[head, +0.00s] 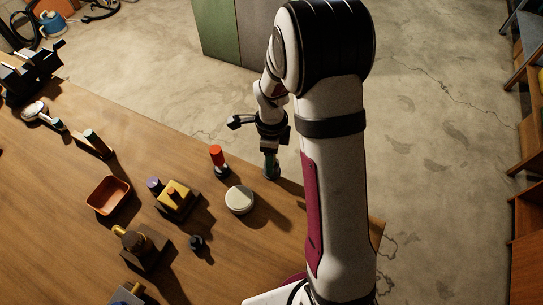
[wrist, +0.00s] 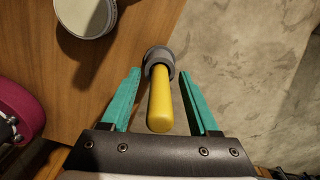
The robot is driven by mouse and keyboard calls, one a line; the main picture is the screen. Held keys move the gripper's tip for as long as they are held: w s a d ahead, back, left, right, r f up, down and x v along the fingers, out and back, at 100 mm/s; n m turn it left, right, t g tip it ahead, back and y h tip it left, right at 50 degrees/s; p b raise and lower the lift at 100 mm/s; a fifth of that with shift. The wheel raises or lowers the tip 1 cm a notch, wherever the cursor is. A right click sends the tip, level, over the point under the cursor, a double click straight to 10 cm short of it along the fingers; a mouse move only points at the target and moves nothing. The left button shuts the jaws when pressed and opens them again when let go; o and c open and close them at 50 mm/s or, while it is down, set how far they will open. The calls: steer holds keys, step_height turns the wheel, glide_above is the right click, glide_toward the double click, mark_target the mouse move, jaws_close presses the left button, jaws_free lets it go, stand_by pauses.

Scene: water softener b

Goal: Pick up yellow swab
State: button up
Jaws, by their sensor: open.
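In the wrist view the yellow swab (wrist: 160,102) stands in a small grey round holder (wrist: 158,56) near the table edge. My gripper (wrist: 164,75) is open, with one teal finger on each side of the swab; gaps show between the fingers and the swab. In the head view my gripper (head: 271,163) is over the table's far right edge, at the grey holder (head: 271,174). The swab itself is hidden there by the gripper.
A round white-lidded container (head: 239,199) and a red-topped item (head: 217,158) stand close to my gripper. The container also shows in the wrist view (wrist: 86,14). An orange tray (head: 108,196) and a yellow block (head: 176,199) are farther left. Bare floor lies beyond the table edge.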

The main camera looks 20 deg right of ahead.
jaws_close()
steer(key=shift+r, duration=0.1)
steer(key=s+d+r, duration=0.7)
steer(key=d+r, duration=0.2)
steer(key=r, duration=0.2)
steer(key=shift+d, duration=0.2)
